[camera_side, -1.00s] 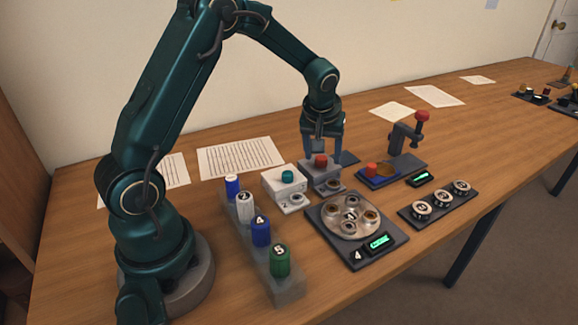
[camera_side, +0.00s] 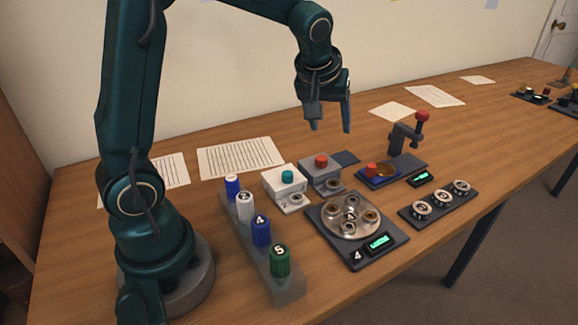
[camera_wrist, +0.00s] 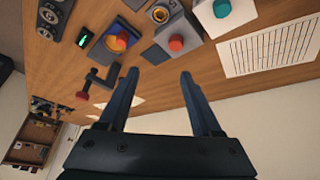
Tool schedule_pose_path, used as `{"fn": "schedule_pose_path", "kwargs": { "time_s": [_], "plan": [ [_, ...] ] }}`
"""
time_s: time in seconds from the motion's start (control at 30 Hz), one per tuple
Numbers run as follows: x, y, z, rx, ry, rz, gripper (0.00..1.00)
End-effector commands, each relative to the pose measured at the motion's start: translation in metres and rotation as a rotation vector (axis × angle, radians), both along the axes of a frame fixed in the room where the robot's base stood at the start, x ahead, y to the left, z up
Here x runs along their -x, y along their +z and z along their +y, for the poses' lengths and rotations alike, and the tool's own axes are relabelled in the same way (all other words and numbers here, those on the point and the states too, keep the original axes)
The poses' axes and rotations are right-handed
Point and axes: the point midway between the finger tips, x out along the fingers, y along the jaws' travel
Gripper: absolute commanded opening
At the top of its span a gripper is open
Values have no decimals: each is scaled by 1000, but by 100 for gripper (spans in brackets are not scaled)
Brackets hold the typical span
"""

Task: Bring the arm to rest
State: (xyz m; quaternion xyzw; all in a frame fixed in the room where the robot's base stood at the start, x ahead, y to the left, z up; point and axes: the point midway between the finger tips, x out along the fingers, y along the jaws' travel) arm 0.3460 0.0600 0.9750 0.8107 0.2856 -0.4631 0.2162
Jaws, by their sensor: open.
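My gripper (camera_side: 330,128) hangs open and empty in the air above the back of the table, above and behind the grey box with a red knob (camera_side: 321,162). In the wrist view its two fingers (camera_wrist: 157,75) are spread with nothing between them. The wooden table top (camera_side: 160,218) shows below them.
Below stand a rack of capped bottles (camera_side: 270,262), a white box with a teal knob (camera_side: 287,180), a round carousel (camera_side: 349,216), a red-topped press (camera_side: 404,140) and a tray of numbered discs (camera_side: 441,201). Paper sheets (camera_side: 240,158) lie at the back.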

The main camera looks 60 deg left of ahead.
Motion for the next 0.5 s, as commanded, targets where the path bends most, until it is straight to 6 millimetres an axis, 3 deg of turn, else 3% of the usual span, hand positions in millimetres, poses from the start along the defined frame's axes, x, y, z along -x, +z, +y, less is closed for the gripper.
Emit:
{"fn": "schedule_pose_path", "kwargs": {
  "time_s": [0.03, 0.2, 0.37, 0.5],
  "plan": [
    [9, 15, -9, -1, -26, -30, 66],
    [47, 44, -36, -7, -136, -74, 66],
    [90, 55, -59, -19, -267, -90, 66],
    [128, 51, -77, -35, -402, -87, 66]
  ]
}}
